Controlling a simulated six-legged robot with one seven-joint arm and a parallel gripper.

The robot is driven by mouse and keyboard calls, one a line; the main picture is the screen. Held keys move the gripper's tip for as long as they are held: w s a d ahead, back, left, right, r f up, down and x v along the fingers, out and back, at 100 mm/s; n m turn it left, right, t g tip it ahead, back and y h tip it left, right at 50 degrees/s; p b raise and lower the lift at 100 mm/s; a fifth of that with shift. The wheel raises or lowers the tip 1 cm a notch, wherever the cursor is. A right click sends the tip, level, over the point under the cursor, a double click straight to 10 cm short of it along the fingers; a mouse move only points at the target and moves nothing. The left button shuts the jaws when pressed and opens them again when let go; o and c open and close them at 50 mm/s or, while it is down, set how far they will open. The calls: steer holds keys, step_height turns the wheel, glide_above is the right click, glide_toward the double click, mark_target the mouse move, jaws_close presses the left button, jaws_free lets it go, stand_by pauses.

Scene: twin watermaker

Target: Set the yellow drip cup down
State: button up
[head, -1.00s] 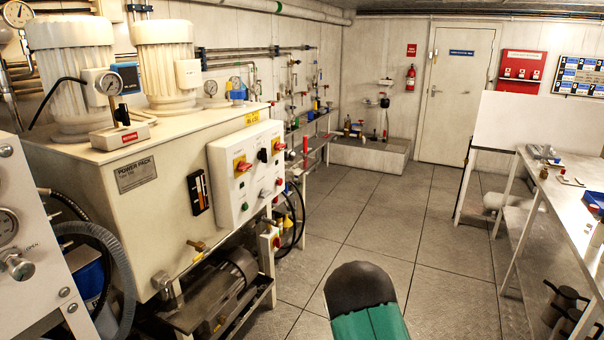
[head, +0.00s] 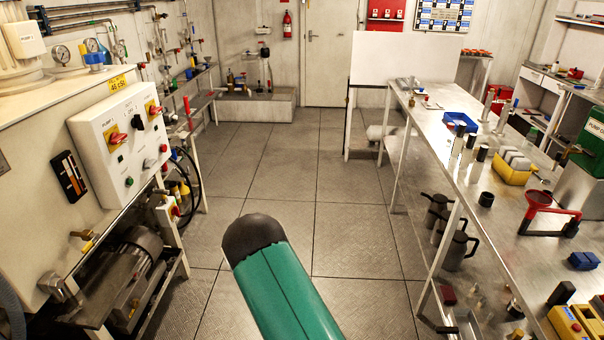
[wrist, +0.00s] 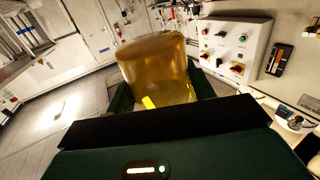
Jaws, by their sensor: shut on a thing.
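The yellow drip cup (wrist: 157,62) is a see-through amber cup, seen in the wrist view at the top middle. My gripper (wrist: 160,92) is shut on it, with a dark green finger on either side. The cup is held up in the air, with floor and wall behind it and nothing visible touching it from below. A brighter yellow patch shows at its near end. In the head view neither the cup nor the gripper can be made out; only a green and black part of my arm shows.
Jugs (head: 458,250) stand beneath. The power pack's control panel (head: 120,140) is at left. The floor (head: 270,165) between is clear.

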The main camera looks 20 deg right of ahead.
steer(key=s+d+r+m+g+h, duration=0.2)
steer(key=d+m+h, duration=0.15)
steer(key=d, duration=0.75)
steer(key=s+d+r+m+g+h, duration=0.25)
steer(key=d+h, duration=0.25)
steer(key=d, duration=0.6)
steer(key=s+d+r+m+g+h, duration=0.1)
steer(key=d+m+h, duration=0.3)
steer(key=d, duration=0.7)
steer(key=s+d+r+m+g+h, duration=0.2)
steer(key=s+d+r+m+g, duration=0.2)
steer(key=s+d, duration=0.6)
steer(key=s+d+r+m+g+h, duration=0.3)
steer(key=s+d+g, duration=0.6)
steer(key=s, duration=0.3)
steer(key=shift+s+d+r+m, duration=0.25)
steer(key=shift+d+r+m, duration=0.15)
steer(key=shift+d+m, duration=0.35)
steer(key=shift+d+h, duration=0.1)
steer(key=shift+h, duration=0.15)
